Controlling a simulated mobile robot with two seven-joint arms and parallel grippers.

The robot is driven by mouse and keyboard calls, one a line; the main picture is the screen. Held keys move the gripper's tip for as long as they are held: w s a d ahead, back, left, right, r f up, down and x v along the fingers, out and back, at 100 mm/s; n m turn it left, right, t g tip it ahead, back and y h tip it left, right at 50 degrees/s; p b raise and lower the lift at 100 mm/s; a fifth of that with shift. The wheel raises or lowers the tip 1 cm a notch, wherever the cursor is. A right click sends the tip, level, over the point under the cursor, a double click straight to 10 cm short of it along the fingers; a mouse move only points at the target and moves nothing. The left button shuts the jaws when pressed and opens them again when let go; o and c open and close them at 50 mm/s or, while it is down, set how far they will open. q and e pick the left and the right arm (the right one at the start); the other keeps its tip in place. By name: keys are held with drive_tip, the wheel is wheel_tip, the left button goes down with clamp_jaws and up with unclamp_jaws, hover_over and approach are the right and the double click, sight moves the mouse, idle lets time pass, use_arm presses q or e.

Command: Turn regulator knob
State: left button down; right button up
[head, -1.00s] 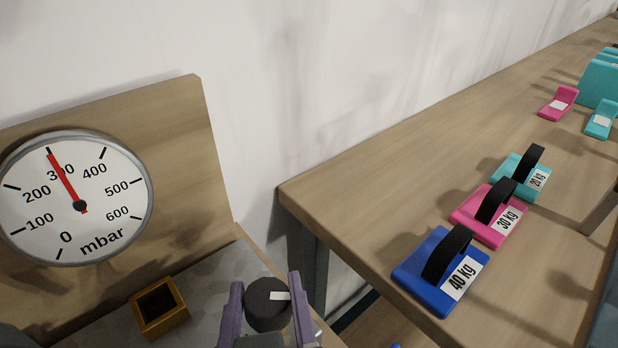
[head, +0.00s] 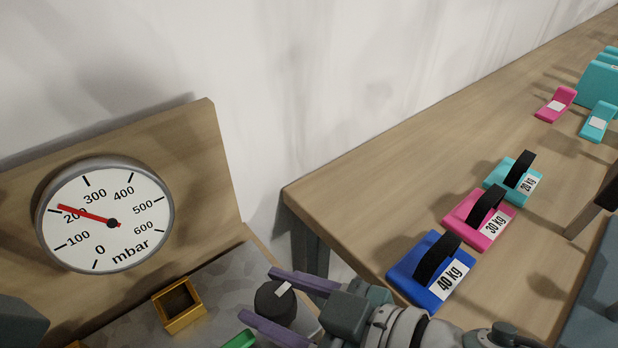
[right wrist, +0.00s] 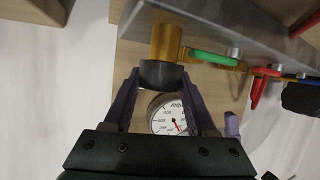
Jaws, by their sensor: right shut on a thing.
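The regulator knob (head: 272,306) is a dark round cap with a white mark that points up and to the right. My right gripper (head: 258,294) has its two purple fingers on opposite sides of the knob and is shut on it. In the right wrist view the knob (right wrist: 163,75) sits between the fingers on a brass stem (right wrist: 166,42). The round pressure gauge (head: 105,245) on the wooden board has its red needle (head: 88,214) at about 200 mbar.
A brass square fitting (head: 168,322) stands left of the knob, and a green handle (head: 240,341) is close below it. The wooden table (head: 400,165) on the right bears blue (head: 405,272), pink (head: 460,231) and teal (head: 498,183) weights.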

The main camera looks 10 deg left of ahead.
use_arm(q)
wheel_tip(320, 180, down, 4)
drive_tip(key=b, duration=0.3)
drive_tip(key=shift+r, duration=0.2)
use_arm(e)
drive_tip(key=n+g, duration=0.1)
drive_tip(key=g, duration=0.1)
drive_tip(key=n+g, duration=0.1)
drive_tip(key=n, duration=0.1)
drive_tip(key=shift+w+d+f+g, duration=0.15)
drive_tip(key=shift+f+g, duration=0.25)
use_arm(q)
drive_tip(key=shift+f+b, duration=1.2)
drive_tip(key=shift+b, duration=0.05)
use_arm(e)
drive_tip(key=shift+r+n+g, duration=0.15)
drive_tip(key=shift+n+g, duration=0.95)
drive_tip(key=shift+n, duration=0.1)
drive_tip(key=o, duration=1.4)
drive_tip(key=shift+r, duration=0.15)
use_arm(q)
drive_tip(key=shift+r+p, duration=0.75)
use_arm(e)
drive_tip(key=v, duration=0.9)
drive_tip(key=shift+d, duration=0.35)
drive_tip(key=shift+c, duration=0.2)
